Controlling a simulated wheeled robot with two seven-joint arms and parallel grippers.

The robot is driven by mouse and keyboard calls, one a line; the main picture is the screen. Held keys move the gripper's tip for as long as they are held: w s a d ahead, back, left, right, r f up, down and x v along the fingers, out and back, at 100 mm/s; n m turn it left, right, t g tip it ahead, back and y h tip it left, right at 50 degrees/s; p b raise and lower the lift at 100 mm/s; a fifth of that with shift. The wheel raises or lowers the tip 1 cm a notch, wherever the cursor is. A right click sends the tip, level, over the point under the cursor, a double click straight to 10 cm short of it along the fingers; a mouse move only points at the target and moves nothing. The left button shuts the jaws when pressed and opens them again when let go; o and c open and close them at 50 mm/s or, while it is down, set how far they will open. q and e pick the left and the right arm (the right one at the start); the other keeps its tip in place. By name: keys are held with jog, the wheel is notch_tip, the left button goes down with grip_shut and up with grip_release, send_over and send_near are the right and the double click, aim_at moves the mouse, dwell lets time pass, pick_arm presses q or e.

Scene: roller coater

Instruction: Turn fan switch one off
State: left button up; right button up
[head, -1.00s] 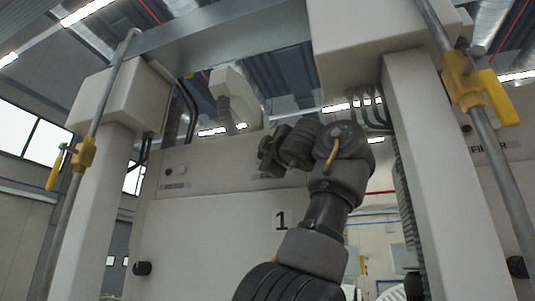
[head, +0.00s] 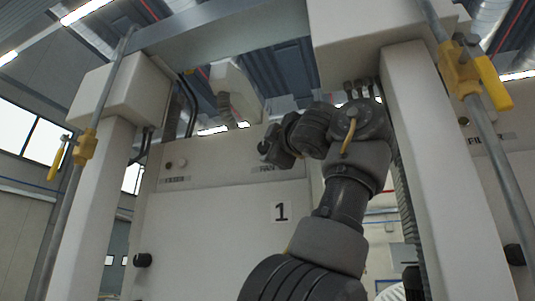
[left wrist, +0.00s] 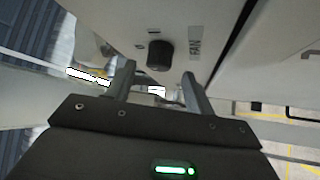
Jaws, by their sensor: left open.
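The fan switch is a black round knob (left wrist: 160,55) on the pale panel, with the label "FAN" (left wrist: 195,47) beside it in the left wrist view. My left gripper (left wrist: 158,72) is open and empty, its two fingers pointing toward the panel with the knob between and just beyond their tips. I cannot tell whether they touch it. In the head view, my left gripper (head: 272,150) is at the upper panel, just above the "FAN" label (head: 267,169), and hides the knob there. My right gripper is not in view.

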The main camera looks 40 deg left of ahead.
pick_arm(q)
jog(key=b+v, duration=0.2)
jog(key=v, duration=0.4)
jog(key=shift+d, duration=0.2)
